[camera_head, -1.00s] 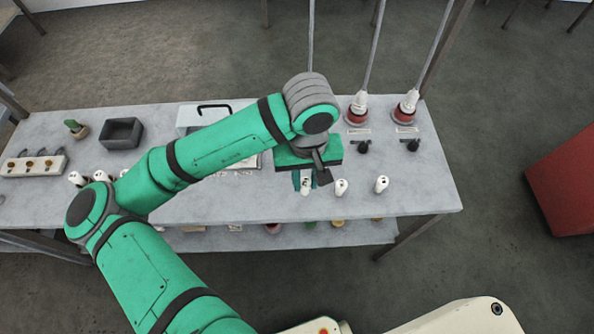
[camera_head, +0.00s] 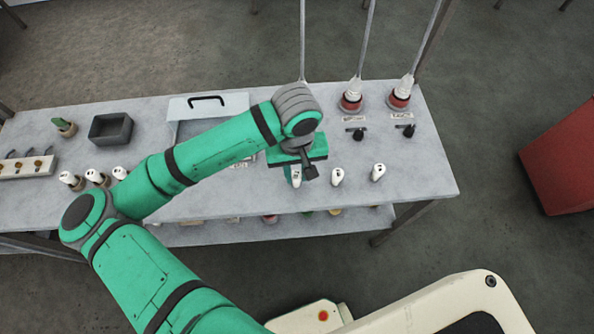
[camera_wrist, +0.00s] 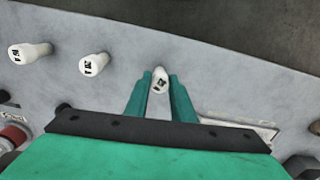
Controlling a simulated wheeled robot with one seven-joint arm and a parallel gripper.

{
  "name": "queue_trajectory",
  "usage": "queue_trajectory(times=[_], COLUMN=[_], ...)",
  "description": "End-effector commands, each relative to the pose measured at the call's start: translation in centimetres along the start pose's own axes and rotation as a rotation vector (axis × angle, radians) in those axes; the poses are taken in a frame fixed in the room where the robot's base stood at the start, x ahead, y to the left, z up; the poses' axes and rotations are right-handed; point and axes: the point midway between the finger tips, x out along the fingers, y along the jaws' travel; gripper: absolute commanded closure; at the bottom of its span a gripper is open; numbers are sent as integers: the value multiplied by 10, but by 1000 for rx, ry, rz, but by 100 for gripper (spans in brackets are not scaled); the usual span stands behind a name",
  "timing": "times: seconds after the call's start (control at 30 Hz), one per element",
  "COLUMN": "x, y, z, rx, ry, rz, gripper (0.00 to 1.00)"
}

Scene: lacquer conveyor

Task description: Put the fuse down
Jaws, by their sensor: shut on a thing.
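The fuse (camera_wrist: 159,80) is a small white cylinder with dark marks on its end. In the wrist view it stands between the two green fingers of my gripper (camera_wrist: 160,88), which are shut on it. In the head view the fuse (camera_head: 296,177) shows just below my gripper (camera_head: 295,172), near the front edge of the table (camera_head: 420,185). I cannot tell whether its lower end touches the tabletop.
Two similar white fuses (camera_head: 337,176) (camera_head: 378,172) stand to the right. More white fuses (camera_head: 97,177) stand at the left. A dark tray (camera_head: 110,129), a white box with a black handle (camera_head: 207,103) and red-based fittings (camera_head: 351,100) are farther back.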

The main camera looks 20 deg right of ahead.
Motion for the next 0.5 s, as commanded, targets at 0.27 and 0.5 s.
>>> queue_trajectory(times=[0.27,0.5], x=[2,-1], y=[-1,2], z=[0,0], rx=[-3,4], ry=[0,0], rz=[0,0], gripper=[59,59])
